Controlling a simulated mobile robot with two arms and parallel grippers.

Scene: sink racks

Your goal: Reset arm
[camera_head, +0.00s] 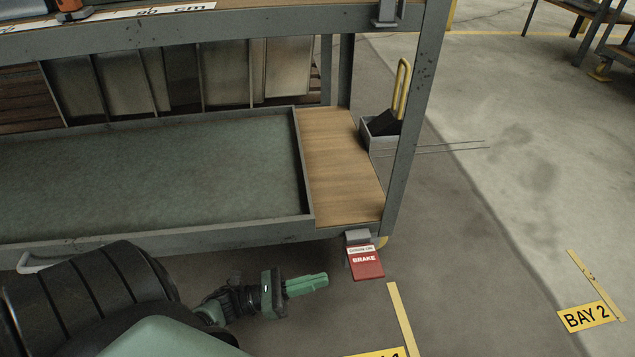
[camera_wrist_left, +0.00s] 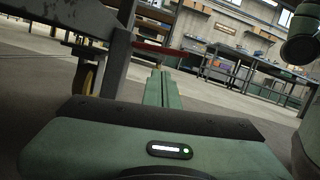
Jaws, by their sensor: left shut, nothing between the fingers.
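My left gripper (camera_head: 307,285) is in the lower middle of the head view, in front of the rack cart's (camera_head: 250,235) near edge and left of the red brake pedal (camera_head: 366,264). Its green fingers lie together, pointing right, with nothing between them. My right gripper is not in view.
A grey tray (camera_head: 306,170) and a bare wooden strip (camera_head: 340,160) fill the cart's lower shelf. A small metal box (camera_head: 385,146) with a yellow handle and thin rods projects at its right. Workbenches (camera_wrist_left: 235,60) stand farther off.

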